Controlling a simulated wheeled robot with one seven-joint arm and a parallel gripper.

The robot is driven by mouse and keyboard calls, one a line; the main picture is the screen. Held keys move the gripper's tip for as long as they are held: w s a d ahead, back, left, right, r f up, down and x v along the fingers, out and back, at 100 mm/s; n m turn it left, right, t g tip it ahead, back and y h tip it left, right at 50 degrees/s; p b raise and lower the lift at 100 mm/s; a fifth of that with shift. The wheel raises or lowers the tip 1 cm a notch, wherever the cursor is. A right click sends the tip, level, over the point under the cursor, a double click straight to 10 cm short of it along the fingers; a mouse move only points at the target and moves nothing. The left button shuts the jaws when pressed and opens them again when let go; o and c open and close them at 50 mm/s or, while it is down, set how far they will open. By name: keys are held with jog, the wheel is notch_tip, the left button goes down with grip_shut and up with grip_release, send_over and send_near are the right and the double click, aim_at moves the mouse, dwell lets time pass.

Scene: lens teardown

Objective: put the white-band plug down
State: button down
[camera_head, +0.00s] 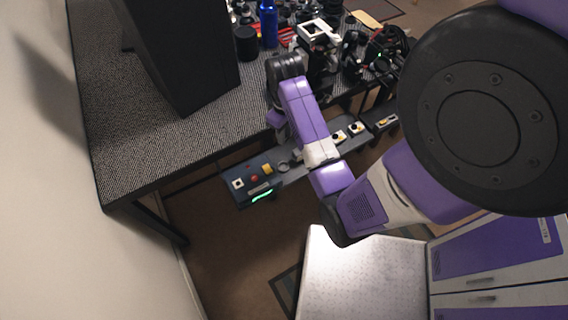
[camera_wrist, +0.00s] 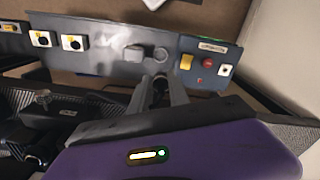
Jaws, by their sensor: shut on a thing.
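My gripper (camera_wrist: 161,84) shows in the wrist view, its two grey fingers pointing toward a dark control panel (camera_wrist: 108,66). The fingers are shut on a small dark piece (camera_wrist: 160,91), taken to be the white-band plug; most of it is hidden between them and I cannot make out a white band. The fingertips appear just short of the panel's near edge in the picture, close to a grey block (camera_wrist: 135,52) and a round fitting (camera_wrist: 160,54). I cannot tell if anything touches. In the head view my arm hides the fingers and the held piece.
The panel (camera_head: 236,197) runs along the front of the grey patterned table (camera_head: 140,135), with a yellow button (camera_wrist: 186,62), red button (camera_wrist: 208,62) and switches. A tall black box (camera_head: 185,50) stands at left. A blue bottle (camera_head: 268,22) and clutter crowd the back. The table's left part is bare.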

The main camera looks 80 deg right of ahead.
notch_tip(320, 180, down, 17)
jog(key=shift+r, duration=0.1)
dwell(0.3)
jog(key=shift+f+b, duration=0.3)
jog(key=shift+b, duration=0.1)
jog(key=c, duration=1.6)
grip_release()
jog(key=shift+o, duration=0.4)
